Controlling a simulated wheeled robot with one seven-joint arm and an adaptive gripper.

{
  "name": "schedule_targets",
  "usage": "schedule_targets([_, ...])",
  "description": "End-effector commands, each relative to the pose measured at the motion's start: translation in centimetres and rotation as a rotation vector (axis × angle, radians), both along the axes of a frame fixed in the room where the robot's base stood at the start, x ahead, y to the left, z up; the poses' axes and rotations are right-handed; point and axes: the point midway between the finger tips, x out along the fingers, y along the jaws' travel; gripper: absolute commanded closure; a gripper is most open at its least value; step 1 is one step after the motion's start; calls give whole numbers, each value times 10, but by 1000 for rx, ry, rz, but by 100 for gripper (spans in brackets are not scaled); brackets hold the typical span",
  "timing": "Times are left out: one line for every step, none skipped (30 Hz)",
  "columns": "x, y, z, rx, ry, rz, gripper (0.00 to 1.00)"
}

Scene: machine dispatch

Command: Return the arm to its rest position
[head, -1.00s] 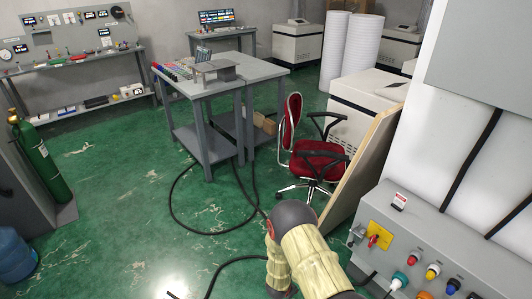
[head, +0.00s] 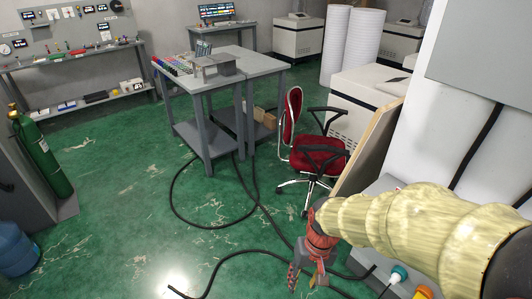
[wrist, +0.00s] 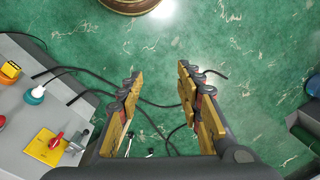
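My gripper (head: 307,274) hangs low at the bottom right of the head view, pointing down over the green floor. My arm, in a pale yellow sleeve, reaches in from the right edge. In the wrist view my gripper (wrist: 157,100) has its two yellow fingers apart with only floor and cables showing between them. It is open and holds nothing. The grey control panel (wrist: 30,125) lies left of the fingers in the wrist view, with a red switch on a yellow plate (wrist: 47,146). My arm hides most of this panel in the head view.
A red office chair (head: 318,155) stands beyond my gripper, near a leaning board (head: 368,145). Black cables (head: 235,255) lie on the floor. A grey table (head: 205,85) stands farther back. A green gas cylinder (head: 42,155) and blue bottle (head: 15,255) are at left.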

Motion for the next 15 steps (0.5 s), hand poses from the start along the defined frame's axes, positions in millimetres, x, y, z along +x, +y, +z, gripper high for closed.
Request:
schedule_targets([-10,-9,18,-9,-17,9,64])
schedule_targets([-17,-14,26,-16,-25,16,64])
schedule_targets([-26,-20,37,-26,-36,23,64])
schedule_targets([-32,-25,45,-33,-44,27,64])
schedule_targets([-37,-30,53,-40,-57,31,64])
schedule_targets([-45,-36,63,-49,-73,34,64])
schedule_targets([-50,-41,70,-57,-89,35,64])
schedule_targets([-55,-45,77,-62,-105,35,64])
schedule_targets([-61,-51,86,-70,-130,34,64])
schedule_targets([-65,-55,93,-76,-151,33,64])
schedule_targets([-68,-58,100,-81,-174,30,64])
schedule_targets([-71,-63,110,-86,-211,25,64])
schedule_targets([-73,-66,117,-90,-239,20,64])
schedule_targets([-76,-68,123,-92,-267,15,64])
schedule_targets([-79,-72,133,-95,-302,6,64])
